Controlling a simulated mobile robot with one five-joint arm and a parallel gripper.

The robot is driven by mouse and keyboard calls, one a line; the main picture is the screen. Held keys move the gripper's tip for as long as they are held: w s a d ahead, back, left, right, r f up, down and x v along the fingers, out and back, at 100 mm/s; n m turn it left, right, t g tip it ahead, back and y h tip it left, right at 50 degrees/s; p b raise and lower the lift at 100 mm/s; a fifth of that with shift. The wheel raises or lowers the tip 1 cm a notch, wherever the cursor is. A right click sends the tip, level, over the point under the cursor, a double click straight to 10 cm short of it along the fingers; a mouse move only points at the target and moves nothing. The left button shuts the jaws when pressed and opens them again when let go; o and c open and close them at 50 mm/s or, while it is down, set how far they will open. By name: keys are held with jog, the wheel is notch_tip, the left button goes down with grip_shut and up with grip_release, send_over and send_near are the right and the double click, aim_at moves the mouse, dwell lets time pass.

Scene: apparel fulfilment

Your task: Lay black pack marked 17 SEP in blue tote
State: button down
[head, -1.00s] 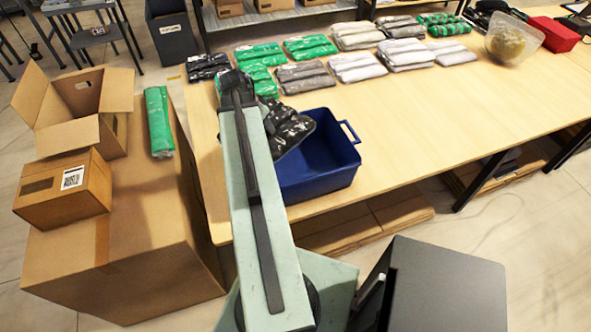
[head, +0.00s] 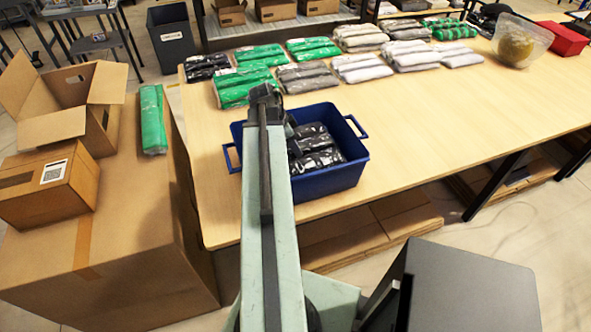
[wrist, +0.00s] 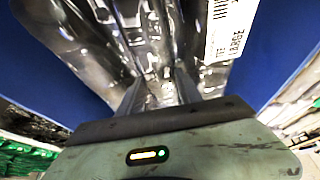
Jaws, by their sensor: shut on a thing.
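A black pack in clear plastic (head: 318,160) is inside the blue tote (head: 338,182), which stands near the front edge of the table. In the wrist view the pack (wrist: 90,45) fills the middle, with a white printed label (wrist: 232,28) on it; I cannot read a date. My gripper (wrist: 158,90) is shut on the pack's plastic, with blue tote walls on both sides. In the head view my arm hides the fingertips and the tote's left part. I cannot tell whether the pack rests on the tote's floor.
Another black pack (head: 205,67) lies at the table's far left, beside rows of green (head: 245,85), grey and white packs. A clear bowl (head: 520,40) and red bin (head: 567,38) stand far right. Cartons (head: 45,185) and a green pack (head: 152,120) are left. The table right of the tote is clear.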

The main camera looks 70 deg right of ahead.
notch_tip(320, 180, down, 9)
jog(key=b, duration=0.7)
jog(key=shift+r, duration=0.3)
jog(key=c, duration=0.8)
grip_release()
jog(key=shift+f, duration=0.1)
jog(key=p+v, duration=1)
jog(key=v, duration=0.1)
jog(key=shift+s+r+p, duration=0.1)
jog(key=shift+r+p, duration=0.25)
jog(key=shift+r, duration=0.05)
jog(key=shift+w+a+r+p, duration=0.15)
jog(key=shift+w+r+p, duration=0.05)
jog(key=shift+r+p, duration=0.15)
jog(key=shift+f, duration=0.1)
